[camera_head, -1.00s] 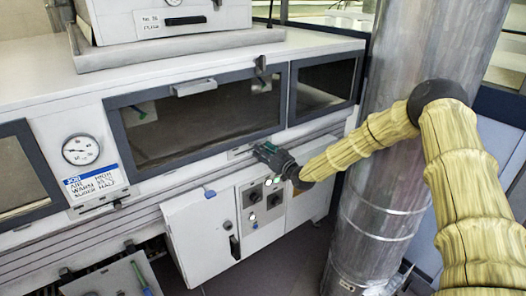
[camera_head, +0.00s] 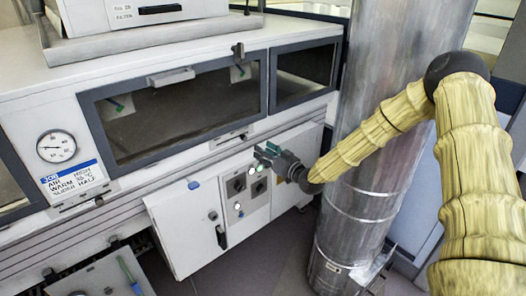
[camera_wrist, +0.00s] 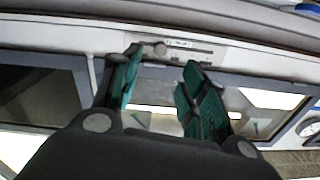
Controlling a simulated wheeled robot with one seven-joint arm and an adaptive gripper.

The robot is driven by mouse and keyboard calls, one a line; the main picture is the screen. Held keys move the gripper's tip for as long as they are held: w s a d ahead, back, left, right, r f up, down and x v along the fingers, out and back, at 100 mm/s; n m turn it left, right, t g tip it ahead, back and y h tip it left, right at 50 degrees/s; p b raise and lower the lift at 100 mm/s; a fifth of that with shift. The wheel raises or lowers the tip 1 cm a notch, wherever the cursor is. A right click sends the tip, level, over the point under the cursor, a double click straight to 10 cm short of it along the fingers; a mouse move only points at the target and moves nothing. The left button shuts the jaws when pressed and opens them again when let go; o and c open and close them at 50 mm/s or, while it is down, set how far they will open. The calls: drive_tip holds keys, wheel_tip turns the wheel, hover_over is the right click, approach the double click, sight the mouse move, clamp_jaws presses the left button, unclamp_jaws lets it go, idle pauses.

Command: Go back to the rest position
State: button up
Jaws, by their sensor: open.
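My gripper (camera_head: 268,152) has green finger pads and is in front of the curing tunnel (camera_head: 130,196), just above the control panel (camera_head: 243,192) with its dark knobs and lit buttons. In the wrist view my gripper (camera_wrist: 157,85) is open, with nothing between its fingers. Beyond the fingers a small slider (camera_wrist: 160,48) shows on the tunnel's front strip. My arm, in a yellow cover, reaches in from the right. Whether the fingers touch the tunnel front cannot be told.
A large metal duct (camera_head: 375,130) stands beside my arm. A white cabinet door (camera_head: 188,228) is below the windows. A gauge (camera_head: 57,147) sits above a label (camera_head: 72,180) at the left. A grey panel (camera_head: 95,280) with a green-handled tool is at the lower left. Floor shows at the bottom centre.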

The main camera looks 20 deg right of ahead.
drive_tip(key=s+a+f+m+g+h, duration=0.1)
drive_tip(key=s+a+f+g, duration=0.4)
drive_tip(key=s+f, duration=0.75)
drive_tip(key=s+a+f+m+g+h, duration=0.15)
drive_tip(key=s+a+f+g, duration=0.35)
drive_tip(key=s+f, duration=0.8)
drive_tip(key=s+d+f+g+h, duration=0.1)
drive_tip(key=s+f+g+h, duration=0.1)
drive_tip(key=s, duration=1.3)
drive_tip(key=s+d+f+g+h, duration=0.1)
drive_tip(key=s+f+g, duration=0.3)
drive_tip(key=s, duration=1.2)
drive_tip(key=shift+d+f+g+h, duration=0.2)
drive_tip(key=shift+f+g+h, duration=0.15)
drive_tip(key=shift+h, duration=0.3)
drive_tip(key=shift+m, duration=0.25)
idle(1.5)
